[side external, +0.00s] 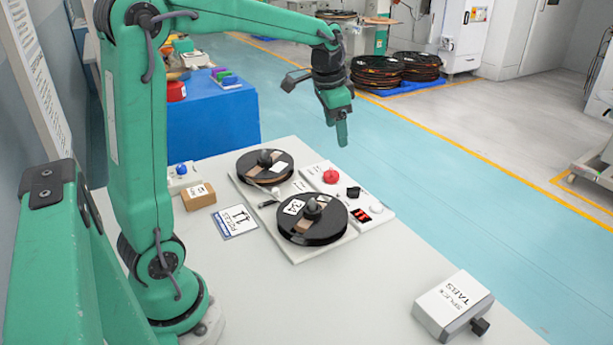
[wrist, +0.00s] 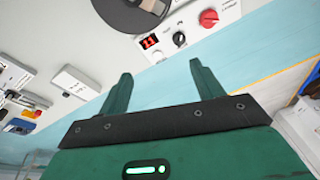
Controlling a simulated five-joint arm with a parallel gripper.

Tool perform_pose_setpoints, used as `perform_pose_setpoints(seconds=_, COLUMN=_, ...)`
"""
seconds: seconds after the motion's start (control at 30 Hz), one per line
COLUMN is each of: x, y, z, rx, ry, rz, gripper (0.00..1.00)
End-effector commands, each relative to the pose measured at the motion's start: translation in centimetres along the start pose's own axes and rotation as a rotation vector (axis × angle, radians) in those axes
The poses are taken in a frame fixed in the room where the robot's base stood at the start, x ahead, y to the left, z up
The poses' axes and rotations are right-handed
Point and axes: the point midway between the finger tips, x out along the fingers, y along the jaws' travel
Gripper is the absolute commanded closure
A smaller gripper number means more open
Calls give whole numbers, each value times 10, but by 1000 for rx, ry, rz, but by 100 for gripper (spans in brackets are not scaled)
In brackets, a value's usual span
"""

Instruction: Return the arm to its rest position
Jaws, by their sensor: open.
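My green arm is raised over the white table (side external: 365,277). My gripper (side external: 341,140) hangs high in the side external view, above the far right edge of the table and clear of everything on it. In the wrist view my gripper (wrist: 160,80) shows its two green fingers apart, with nothing between them. Two dark reels sit on the rewind station's white base: the far reel (side external: 250,170) and the near reel (side external: 318,232), which carries a white label. Part of one reel (wrist: 128,8) shows at the top of the wrist view.
A control panel (side external: 352,200) with a red button (side external: 331,176) and red display lies beside the reels. A splice tabs box (side external: 452,305) sits at the front right. A small brown box (side external: 198,196) and a card (side external: 236,221) lie near my base. A blue cabinet (side external: 212,120) stands behind.

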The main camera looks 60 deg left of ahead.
Motion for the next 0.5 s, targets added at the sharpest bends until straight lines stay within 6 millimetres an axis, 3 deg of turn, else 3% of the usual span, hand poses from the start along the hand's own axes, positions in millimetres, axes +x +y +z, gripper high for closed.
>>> perform_pose_setpoints(seconds=0.2, x=-26, y=38, z=25, rx=-53, ry=54, rz=-14, gripper=34)
perform_pose_setpoints(seconds=0.5, x=-46, y=83, z=66, rx=-131, ry=126, rz=-19, gripper=34)
